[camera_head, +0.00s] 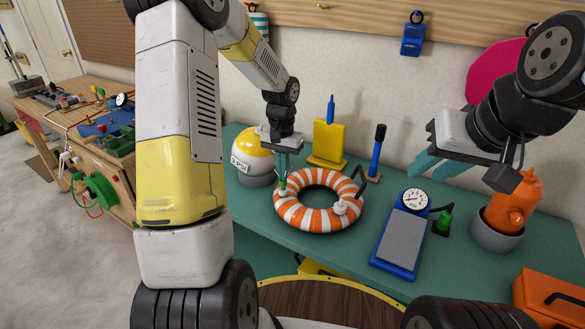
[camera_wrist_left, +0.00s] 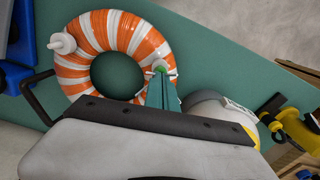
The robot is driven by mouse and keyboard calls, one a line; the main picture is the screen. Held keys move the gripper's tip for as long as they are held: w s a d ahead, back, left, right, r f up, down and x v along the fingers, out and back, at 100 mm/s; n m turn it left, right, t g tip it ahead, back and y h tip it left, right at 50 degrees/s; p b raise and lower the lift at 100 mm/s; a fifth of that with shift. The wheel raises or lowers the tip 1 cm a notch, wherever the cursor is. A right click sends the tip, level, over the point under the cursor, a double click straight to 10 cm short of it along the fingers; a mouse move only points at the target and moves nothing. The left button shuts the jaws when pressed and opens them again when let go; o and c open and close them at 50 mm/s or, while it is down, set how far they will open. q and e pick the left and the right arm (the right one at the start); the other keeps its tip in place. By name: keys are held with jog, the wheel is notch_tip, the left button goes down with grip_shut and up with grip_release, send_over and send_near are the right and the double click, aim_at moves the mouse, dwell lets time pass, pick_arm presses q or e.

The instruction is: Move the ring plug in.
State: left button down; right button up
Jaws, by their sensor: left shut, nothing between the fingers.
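The orange-and-white ring (camera_head: 300,215) lies flat on the teal bench. A small green plug (camera_head: 283,187) is at the ring's left rim, at a white fitting; it also shows in the left wrist view (camera_wrist_left: 160,69). My left gripper (camera_head: 281,176) is shut and empty, with its teal fingertips right at the plug; they also show in the left wrist view (camera_wrist_left: 164,86). Whether they touch it, and how deep the plug sits, I cannot tell. My right gripper (camera_head: 436,164) is open and empty above the bench, right of the ring.
A white-and-yellow dome (camera_head: 252,152) stands left of the ring. A blue pump with gauge (camera_head: 402,238) lies to the right, near an orange hydrant-like object (camera_head: 514,205). A yellow stand (camera_head: 329,140) and a blue-handled tool (camera_head: 376,152) stand behind the ring.

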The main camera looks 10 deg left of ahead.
pick_arm(q)
jog(key=shift+f, duration=0.85)
jog(key=shift+r, duration=0.1)
notch_tip(320, 180, up, 11)
jog(key=s+r+t, duration=0.3)
jog(key=s+r, duration=0.8)
jog(key=s, duration=0.1)
jog(key=s+d+r+n+t+h, duration=0.1)
jog(key=s+d+t+h, duration=0.1)
jog(key=s, duration=1)
jog(key=shift+s+n+t, duration=0.15)
jog(key=shift+n+t, duration=0.25)
jog(key=shift+t, duration=0.2)
